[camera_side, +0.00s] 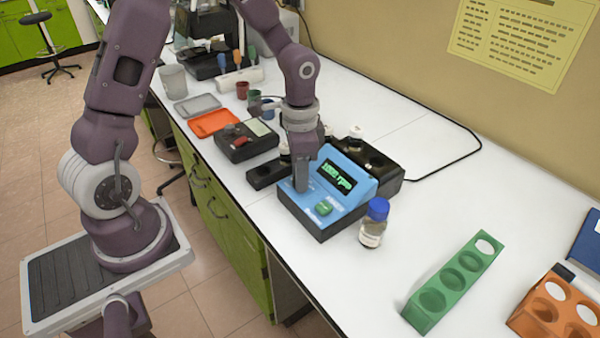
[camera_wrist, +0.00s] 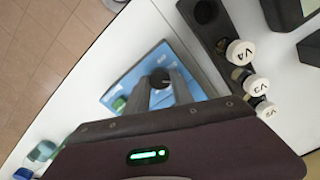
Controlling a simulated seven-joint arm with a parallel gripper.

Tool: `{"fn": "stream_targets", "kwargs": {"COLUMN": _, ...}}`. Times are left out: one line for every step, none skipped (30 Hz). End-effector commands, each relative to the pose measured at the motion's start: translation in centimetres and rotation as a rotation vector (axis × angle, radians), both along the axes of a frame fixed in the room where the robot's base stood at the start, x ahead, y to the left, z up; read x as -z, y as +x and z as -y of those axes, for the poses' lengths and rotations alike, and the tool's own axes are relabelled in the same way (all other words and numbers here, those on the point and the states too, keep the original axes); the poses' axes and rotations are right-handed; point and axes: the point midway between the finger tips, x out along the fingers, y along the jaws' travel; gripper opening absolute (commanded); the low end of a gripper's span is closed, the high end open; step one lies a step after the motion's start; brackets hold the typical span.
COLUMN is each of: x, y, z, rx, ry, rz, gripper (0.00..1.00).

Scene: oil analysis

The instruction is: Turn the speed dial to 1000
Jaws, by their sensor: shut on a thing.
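The blue device (camera_side: 328,190) with a black base stands on the white bench. Its dark display (camera_side: 338,178) shows green digits ending in "rpm"; the number looks like 1050, but is too small to be sure. My gripper (camera_side: 301,182) points down over the left part of its top panel. In the wrist view, the dark round speed dial (camera_wrist: 160,77) sits between the fingertips of my gripper (camera_wrist: 161,84), which is shut on it. The dial is hidden by the fingers in the side view. A green button (camera_side: 323,208) is on the panel near the front.
A blue-capped bottle (camera_side: 374,222) stands close to the device's right. A black rack (camera_wrist: 212,40) with white-capped vials (camera_wrist: 240,52) is behind it. A dark box with a red part (camera_side: 247,140) stands to the left.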

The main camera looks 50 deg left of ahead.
Motion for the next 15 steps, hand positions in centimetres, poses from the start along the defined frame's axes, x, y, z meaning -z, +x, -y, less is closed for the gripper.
{"fn": "stream_targets", "kwargs": {"x": 0.01, "y": -0.04, "z": -0.01, "rx": 0.000, "ry": 0.000, "rz": -0.001, "gripper": 0.00}}
{"fn": "stream_targets", "kwargs": {"x": 0.01, "y": -0.04, "z": -0.02, "rx": 0.000, "ry": 0.000, "rz": -0.001, "gripper": 0.00}}
{"fn": "stream_targets", "kwargs": {"x": 0.01, "y": -0.04, "z": -0.02, "rx": 0.000, "ry": 0.000, "rz": -0.001, "gripper": 0.00}}
{"fn": "stream_targets", "kwargs": {"x": 0.02, "y": -0.04, "z": -0.02, "rx": 0.000, "ry": 0.000, "rz": -0.001, "gripper": 0.00}}
{"fn": "stream_targets", "kwargs": {"x": 0.02, "y": -0.05, "z": -0.01, "rx": 0.000, "ry": 0.000, "rz": -0.001, "gripper": 0.00}}
{"fn": "stream_targets", "kwargs": {"x": 0.02, "y": -0.05, "z": -0.01, "rx": 0.000, "ry": 0.001, "rz": -0.002, "gripper": 0.00}}
{"fn": "stream_targets", "kwargs": {"x": 0.02, "y": -0.05, "z": -0.01, "rx": 0.000, "ry": 0.001, "rz": -0.002, "gripper": 0.00}}
{"fn": "stream_targets", "kwargs": {"x": 0.02, "y": -0.04, "z": -0.02, "rx": 0.000, "ry": 0.001, "rz": -0.002, "gripper": 0.00}}
{"fn": "stream_targets", "kwargs": {"x": 0.02, "y": -0.04, "z": -0.02, "rx": 0.000, "ry": 0.001, "rz": -0.002, "gripper": 0.35}}
{"fn": "stream_targets", "kwargs": {"x": 0.02, "y": -0.04, "z": -0.02, "rx": 0.000, "ry": 0.001, "rz": -0.002, "gripper": 0.40}}
{"fn": "stream_targets", "kwargs": {"x": 0.02, "y": -0.04, "z": -0.02, "rx": 0.000, "ry": 0.001, "rz": -0.002, "gripper": 0.46}}
{"fn": "stream_targets", "kwargs": {"x": 0.02, "y": -0.04, "z": -0.02, "rx": 0.000, "ry": 0.000, "rz": -0.001, "gripper": 0.51}}
{"fn": "stream_targets", "kwargs": {"x": 0.02, "y": -0.04, "z": -0.02, "rx": -0.001, "ry": 0.000, "rz": -0.001, "gripper": 0.51}}
{"fn": "stream_targets", "kwargs": {"x": 0.01, "y": -0.04, "z": -0.02, "rx": 0.000, "ry": 0.000, "rz": -0.001, "gripper": 0.51}}
{"fn": "stream_targets", "kwargs": {"x": 0.01, "y": -0.04, "z": -0.02, "rx": -0.001, "ry": 0.000, "rz": -0.001, "gripper": 0.51}}
